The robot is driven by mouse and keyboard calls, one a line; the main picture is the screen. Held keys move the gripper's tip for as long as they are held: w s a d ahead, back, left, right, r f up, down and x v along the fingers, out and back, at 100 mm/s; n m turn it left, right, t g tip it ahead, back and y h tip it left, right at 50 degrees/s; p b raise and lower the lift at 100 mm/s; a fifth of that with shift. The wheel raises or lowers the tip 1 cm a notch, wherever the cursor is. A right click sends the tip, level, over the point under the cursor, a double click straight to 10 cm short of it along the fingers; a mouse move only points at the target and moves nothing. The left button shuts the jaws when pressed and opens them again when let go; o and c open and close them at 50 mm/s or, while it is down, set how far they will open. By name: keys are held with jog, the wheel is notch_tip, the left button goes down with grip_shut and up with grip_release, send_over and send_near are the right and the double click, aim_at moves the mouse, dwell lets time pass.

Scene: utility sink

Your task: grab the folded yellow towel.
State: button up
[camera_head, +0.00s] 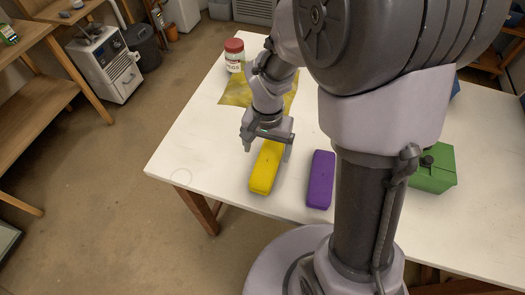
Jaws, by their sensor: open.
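A long, thick yellow block-shaped item (264,175) with rounded edges lies on the white table near its front edge. A flat, darker yellow cloth (236,93) lies farther back, partly hidden by my arm. I cannot tell for sure which of the two is the folded towel. My gripper (268,147) points down at the far end of the yellow block, open, with one finger to its left and one to its right. Whether the fingers touch the block or reach the table is not clear.
A purple block-shaped item (320,180) lies just right of the yellow one. A jar with a red lid (234,55) stands by the cloth. A green box (435,168) is to the right, behind my arm. The white table (195,150) is clear at left.

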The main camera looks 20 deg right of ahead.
aim_at(267, 160)
notch_tip(267, 160, down, 2)
jog(key=shift+s+f, duration=0.1)
jog(key=shift+s, duration=0.05)
jog(key=f+b, duration=0.2)
jog(key=f, duration=0.1)
jog(key=f+b, duration=0.1)
jog(key=f, duration=0.1)
jog(key=shift+w+d+f, duration=0.1)
jog(key=shift+w+d, duration=0.05)
jog(key=shift+w, duration=0.1)
jog(key=shift+r, duration=0.2)
jog(key=c, duration=1.6)
